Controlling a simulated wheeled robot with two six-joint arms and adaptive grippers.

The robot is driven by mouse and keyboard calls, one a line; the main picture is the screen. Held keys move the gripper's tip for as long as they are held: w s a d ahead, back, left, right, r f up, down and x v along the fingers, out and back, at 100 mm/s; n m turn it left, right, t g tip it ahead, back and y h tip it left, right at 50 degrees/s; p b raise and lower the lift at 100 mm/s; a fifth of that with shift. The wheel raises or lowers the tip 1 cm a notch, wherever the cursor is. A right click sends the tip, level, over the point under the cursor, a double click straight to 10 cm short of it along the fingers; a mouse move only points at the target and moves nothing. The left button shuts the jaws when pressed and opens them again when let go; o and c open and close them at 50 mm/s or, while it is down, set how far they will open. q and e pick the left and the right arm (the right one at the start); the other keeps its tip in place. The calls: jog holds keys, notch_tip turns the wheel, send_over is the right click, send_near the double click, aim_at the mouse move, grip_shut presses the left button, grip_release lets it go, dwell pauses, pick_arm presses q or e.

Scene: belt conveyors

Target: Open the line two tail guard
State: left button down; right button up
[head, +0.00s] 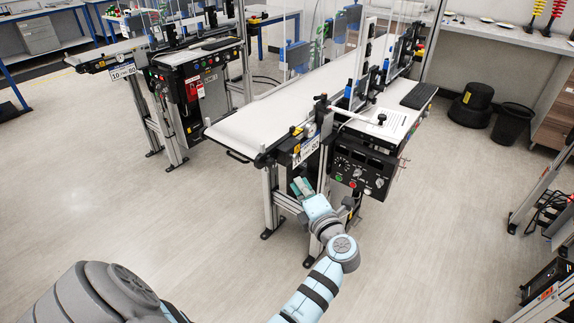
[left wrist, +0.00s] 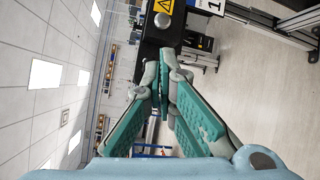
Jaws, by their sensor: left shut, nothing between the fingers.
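The nearer conveyor (head: 300,115) has a white belt and a numbered plate (head: 306,150) on its near end. I cannot tell from the plate which line it is. My left gripper (head: 302,187) is just below that end, beside the frame legs. In the left wrist view my left gripper (left wrist: 162,88) is shut and empty, its green-padded fingers meeting at the tips. Ahead of the tips is a dark box-like part (left wrist: 160,38) with a yellow warning sign, perhaps the tail guard. I cannot tell whether the fingertips touch it. My right gripper does not show.
A control panel (head: 362,170) with buttons hangs right of the gripper. A second conveyor (head: 125,50) stands at the left, with its own panel. A black bin (head: 512,123) and black stool (head: 472,104) are at the back right. The floor around the near conveyor is clear.

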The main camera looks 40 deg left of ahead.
pick_arm(q)
send_near(280, 159)
jog(key=shift+n, duration=0.4)
jog(key=x, duration=0.5)
jog(key=shift+w+a+r+b, duration=0.15)
jog(key=shift+a+r+b, duration=0.05)
jog(key=shift+b, duration=0.2)
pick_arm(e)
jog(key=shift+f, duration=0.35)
pick_arm(q)
jog(key=shift+g, duration=0.3)
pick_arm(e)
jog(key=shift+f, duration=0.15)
